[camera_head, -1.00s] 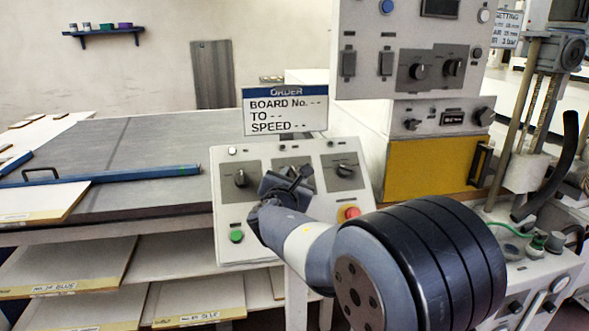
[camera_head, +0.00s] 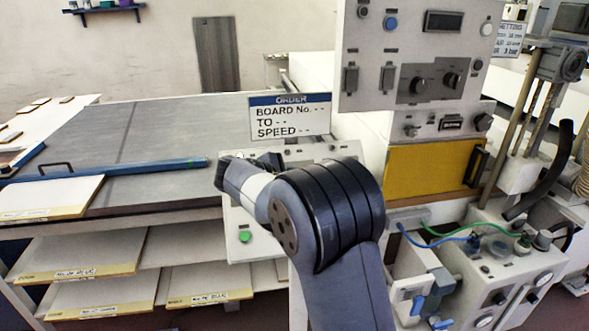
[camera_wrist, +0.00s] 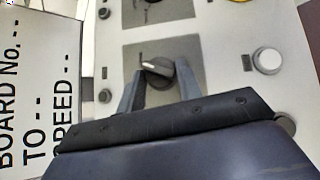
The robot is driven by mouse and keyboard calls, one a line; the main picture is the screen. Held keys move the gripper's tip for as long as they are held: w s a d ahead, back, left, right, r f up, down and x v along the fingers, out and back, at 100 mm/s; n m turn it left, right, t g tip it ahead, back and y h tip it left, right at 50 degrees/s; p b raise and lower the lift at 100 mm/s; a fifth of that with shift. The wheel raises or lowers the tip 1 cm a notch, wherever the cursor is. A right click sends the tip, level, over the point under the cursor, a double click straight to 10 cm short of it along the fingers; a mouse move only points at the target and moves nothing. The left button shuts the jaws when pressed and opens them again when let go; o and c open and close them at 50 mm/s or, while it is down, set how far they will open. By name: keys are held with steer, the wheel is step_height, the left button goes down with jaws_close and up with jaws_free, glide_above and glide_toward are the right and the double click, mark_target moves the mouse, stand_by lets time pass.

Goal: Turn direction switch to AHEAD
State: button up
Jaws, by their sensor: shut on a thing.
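A dark rotary switch (camera_wrist: 158,72) with a pale pointer mark sits on a grey plate in the wrist view. The mark points toward the picture's left, the side where the order sign is. Its lettering is too small to read. My gripper (camera_wrist: 160,88) is shut on this switch, one finger on each side. In the head view my gripper (camera_head: 278,160) is at the sloped control panel (camera_head: 236,216), below the order sign. My wrist and arm hide most of the panel and the held switch there.
The order sign (camera_head: 290,116) stands close behind the gripper. A green button (camera_head: 244,236) shows low on the panel. In the wrist view a white button (camera_wrist: 267,61) is beside the switch, and another switch's plate (camera_wrist: 155,12) lies above. A taller panel (camera_head: 410,40) rises at right.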

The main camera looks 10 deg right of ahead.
steer(key=shift+w+r+m+g+y+p, duration=0.1)
steer(key=shift+r+m+g+y+p, duration=0.1)
steer(key=shift+m+g+p, duration=0.5)
steer(key=shift+w+r+m+g+y+p, duration=0.1)
steer(key=shift+m+g+y+p, duration=0.1)
steer(key=shift+m+g+p, duration=0.5)
steer(key=shift+d+f+m+p, duration=0.1)
steer(key=shift+m+p, duration=0.2)
steer(key=shift+p, duration=0.1)
steer(key=o, duration=1)
steer(key=shift+c, duration=0.2)
steer(key=b+v, duration=0.1)
steer(key=v, duration=0.9)
steer(key=shift+s+r, duration=0.2)
steer(key=shift+r, duration=0.15)
